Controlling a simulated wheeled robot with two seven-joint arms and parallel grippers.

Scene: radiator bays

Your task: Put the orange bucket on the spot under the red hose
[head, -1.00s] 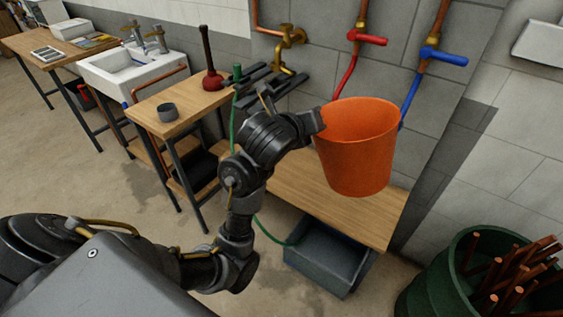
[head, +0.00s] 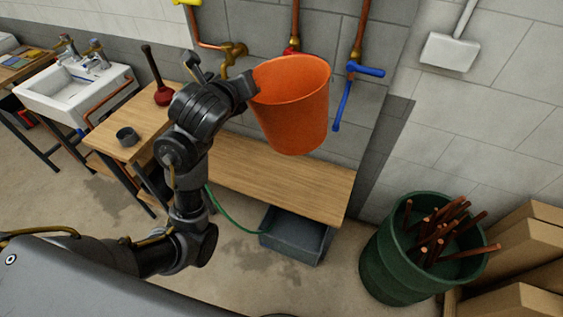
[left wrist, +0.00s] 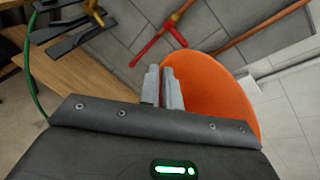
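The orange bucket (head: 292,118) hangs in the air above the wooden bench (head: 270,180), upright or slightly tilted. My left gripper (head: 252,87) is shut on the left side of its rim. In the left wrist view the two grey fingers (left wrist: 164,85) pinch the edge of the bucket (left wrist: 210,90). The red hose is mostly hidden behind the bucket in the head view; only a bit of red (head: 291,50) shows above the rim. The left wrist view shows the red hose (left wrist: 148,50) with its valve. The spot under it is hidden. My right gripper is not in view.
A blue hose (head: 342,105) hangs right of the bucket, and a brass tap (head: 234,50) is to its left. A grey crate (head: 292,240) stands under the bench. A green barrel of copper pipes (head: 385,260) is at the right. The bench's right part is clear.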

